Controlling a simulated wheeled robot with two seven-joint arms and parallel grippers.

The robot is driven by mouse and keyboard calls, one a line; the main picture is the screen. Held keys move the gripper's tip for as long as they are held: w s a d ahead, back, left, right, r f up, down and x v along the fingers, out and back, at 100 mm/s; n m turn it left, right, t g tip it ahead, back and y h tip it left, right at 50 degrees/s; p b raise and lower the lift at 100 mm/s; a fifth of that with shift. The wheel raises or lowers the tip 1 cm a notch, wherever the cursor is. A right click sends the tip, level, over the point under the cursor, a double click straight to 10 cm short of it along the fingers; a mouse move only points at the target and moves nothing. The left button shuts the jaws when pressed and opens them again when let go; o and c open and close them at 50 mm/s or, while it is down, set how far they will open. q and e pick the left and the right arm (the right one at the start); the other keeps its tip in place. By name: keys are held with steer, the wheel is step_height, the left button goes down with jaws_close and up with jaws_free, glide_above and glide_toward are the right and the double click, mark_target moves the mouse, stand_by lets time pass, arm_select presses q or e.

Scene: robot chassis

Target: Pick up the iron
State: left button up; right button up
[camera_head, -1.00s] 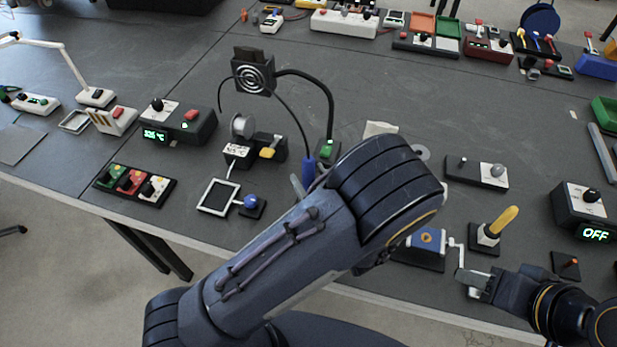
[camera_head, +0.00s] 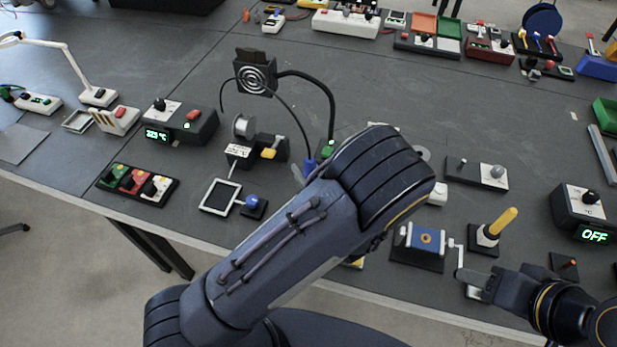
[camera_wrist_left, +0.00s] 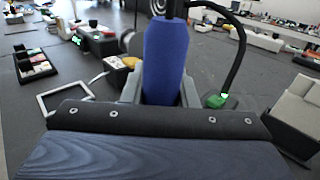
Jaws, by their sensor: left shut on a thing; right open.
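The iron is a soldering iron with a blue handle (camera_head: 309,166) and a thin black cable; in the head view my left arm covers most of it. In the left wrist view the blue handle (camera_wrist_left: 165,55) stands upright between the fingers of my left gripper (camera_wrist_left: 161,90), which is shut on it. The iron's tip is hidden. In the head view my left gripper is largely behind its own arm.
The black soldering station (camera_head: 182,126) with a green display stands at left. A spool holder (camera_head: 255,150), a white-framed pad (camera_head: 219,196) and a fan on a bent arm (camera_head: 254,75) are near the iron. A yellow-handled switch (camera_head: 497,224) stands beside my right gripper.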

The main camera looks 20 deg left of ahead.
arm_select(q)
steer(key=shift+r, duration=0.1)
step_height(320, 180, up, 10)
stand_by(0.5)
stand_by(0.4)
steer(key=shift+d, duration=0.1)
